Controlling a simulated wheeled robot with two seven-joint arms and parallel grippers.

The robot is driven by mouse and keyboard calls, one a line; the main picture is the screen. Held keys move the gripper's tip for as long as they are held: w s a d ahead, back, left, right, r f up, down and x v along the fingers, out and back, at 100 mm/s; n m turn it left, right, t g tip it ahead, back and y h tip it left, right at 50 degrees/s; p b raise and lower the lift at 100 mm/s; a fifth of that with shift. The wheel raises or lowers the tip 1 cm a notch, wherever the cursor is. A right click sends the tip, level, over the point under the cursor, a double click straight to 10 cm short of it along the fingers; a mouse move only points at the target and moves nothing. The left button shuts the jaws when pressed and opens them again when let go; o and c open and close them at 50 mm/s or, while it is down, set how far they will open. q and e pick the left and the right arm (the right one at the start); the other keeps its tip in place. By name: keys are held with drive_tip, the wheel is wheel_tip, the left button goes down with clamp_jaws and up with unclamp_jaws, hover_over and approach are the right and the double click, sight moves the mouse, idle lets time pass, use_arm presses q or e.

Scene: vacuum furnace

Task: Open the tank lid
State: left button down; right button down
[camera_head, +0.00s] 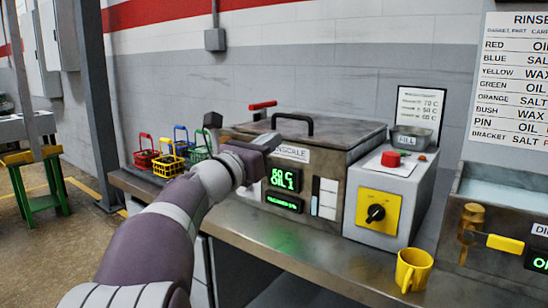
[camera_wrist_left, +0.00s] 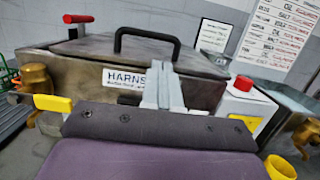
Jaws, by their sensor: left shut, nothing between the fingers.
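The metal tank (camera_head: 355,160) stands on the bench with its flat lid (camera_head: 345,133) lying closed on top. A black arched handle (camera_head: 293,119) rises from the lid; the handle also shows in the left wrist view (camera_wrist_left: 147,38). My left gripper (camera_head: 268,143) is in front of the tank's front face, near the name label and below the handle. In the left wrist view its fingers (camera_wrist_left: 163,84) are pressed together, empty, and overlap the label. They appear apart from the handle. My forearm hides the tank's left front. My right gripper is not in view.
A red-tipped lever (camera_head: 262,105) is at the tank's back left. Small red, yellow, blue and green baskets (camera_head: 146,152) stand left. A control box (camera_head: 390,190) with a red button and yellow dial panel is right, with a yellow mug (camera_head: 412,270) in front.

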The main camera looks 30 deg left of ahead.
use_arm(q)
drive_tip(key=x, duration=0.7)
drive_tip(key=shift+w, duration=0.3)
